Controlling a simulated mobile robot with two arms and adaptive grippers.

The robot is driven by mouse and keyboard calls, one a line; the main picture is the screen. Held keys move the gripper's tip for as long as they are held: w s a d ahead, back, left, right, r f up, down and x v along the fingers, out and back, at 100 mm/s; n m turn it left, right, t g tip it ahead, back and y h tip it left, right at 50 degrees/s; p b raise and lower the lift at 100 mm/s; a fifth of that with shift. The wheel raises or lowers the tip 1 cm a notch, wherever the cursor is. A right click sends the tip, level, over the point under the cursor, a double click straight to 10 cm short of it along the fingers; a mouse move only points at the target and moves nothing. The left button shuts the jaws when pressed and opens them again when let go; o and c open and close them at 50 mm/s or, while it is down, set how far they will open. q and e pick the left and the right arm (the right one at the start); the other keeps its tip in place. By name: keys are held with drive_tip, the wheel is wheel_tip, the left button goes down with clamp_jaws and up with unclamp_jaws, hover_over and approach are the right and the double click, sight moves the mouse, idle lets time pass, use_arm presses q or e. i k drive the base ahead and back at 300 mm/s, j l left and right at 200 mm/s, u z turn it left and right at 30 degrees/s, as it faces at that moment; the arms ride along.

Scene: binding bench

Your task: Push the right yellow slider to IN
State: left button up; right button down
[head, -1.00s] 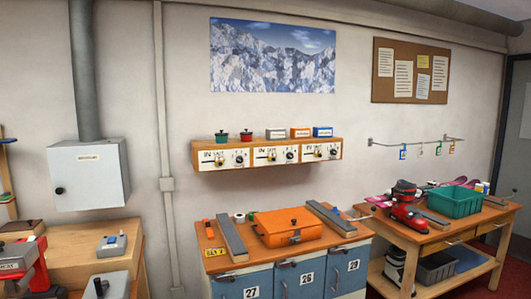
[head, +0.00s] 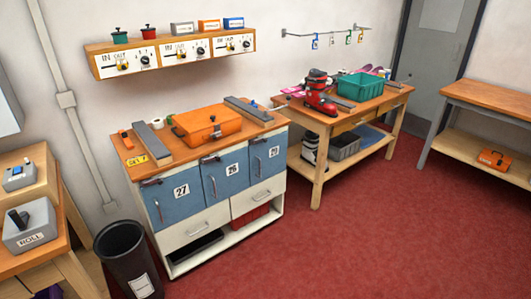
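A wooden wall shelf (head: 99,74) carries three white panels in a row, marked IN and OUT, each with a small yellow slider and a dark round knob. The right yellow slider (head: 230,46) is on the right panel (head: 240,41). The middle yellow slider (head: 182,55) and the left yellow slider (head: 125,66) are on the other panels. The sliders are too small here to tell their exact positions. Neither of my grippers is in view.
Below the shelf stands a cabinet with blue doors (head: 224,174) and an orange case (head: 208,124) on top. A dark bin (head: 125,255) stands at its left. A workbench (head: 350,122) stands to its right. Red floor (head: 370,235) is open in front.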

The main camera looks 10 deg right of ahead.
sight(230, 45)
drive_tip(key=i+l+u, duration=0.15)
drive_tip(key=i+l, duration=0.15)
drive_tip(key=i, duration=0.15)
drive_tip(key=i+l+u, duration=0.1)
drive_tip(key=i+l, duration=0.3)
drive_tip(key=i+l+u, duration=0.15)
drive_tip(key=i+l, duration=0.2)
drive_tip(key=i+l+u, duration=0.1)
drive_tip(key=i+l, duration=0.3)
drive_tip(key=i+l+u, duration=0.15)
drive_tip(key=i+l, duration=0.2)
drive_tip(key=l, duration=0.2)
drive_tip(key=i+l+u, duration=0.1)
drive_tip(key=i+l, duration=0.25)
drive_tip(key=l, duration=0.15)
drive_tip(key=i+l+u, duration=0.15)
drive_tip(key=i+l, duration=0.15)
drive_tip(key=l, duration=0.25)
drive_tip(key=i+l+u, duration=0.1)
drive_tip(key=i+l, duration=0.2)
drive_tip(key=l, duration=0.25)
